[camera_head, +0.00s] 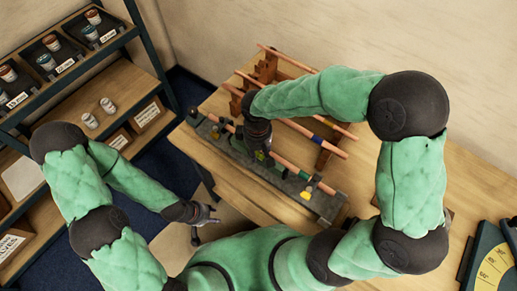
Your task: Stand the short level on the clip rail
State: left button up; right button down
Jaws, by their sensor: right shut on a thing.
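The grey rail (328,207) lies along the front of the wooden bench, with clips and a copper pipe along it. My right gripper (260,152) points down over the middle of this rail. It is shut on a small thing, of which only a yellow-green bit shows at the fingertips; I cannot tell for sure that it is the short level. The gripper hides the rail beneath it, and I cannot tell whether the thing touches the rail. My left gripper (205,222) is open and empty, low in front of the bench, away from the rail.
Several copper pipes (335,150) lie across brown wooden supports (267,68) behind the rail. A yellow part (306,195) sits near the rail's right end. A shelf with small cans (90,120) stands at left. A dark green device (490,262) is at far right.

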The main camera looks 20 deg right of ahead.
jog(key=shift+f+b, duration=1.45)
jog(key=shift+f, duration=0.8)
jog(key=shift+c, duration=2.2)
grip_release()
jog(key=shift+r+p, duration=2.75)
jog(key=shift+r, duration=0.85)
jog(key=shift+f, duration=0.1)
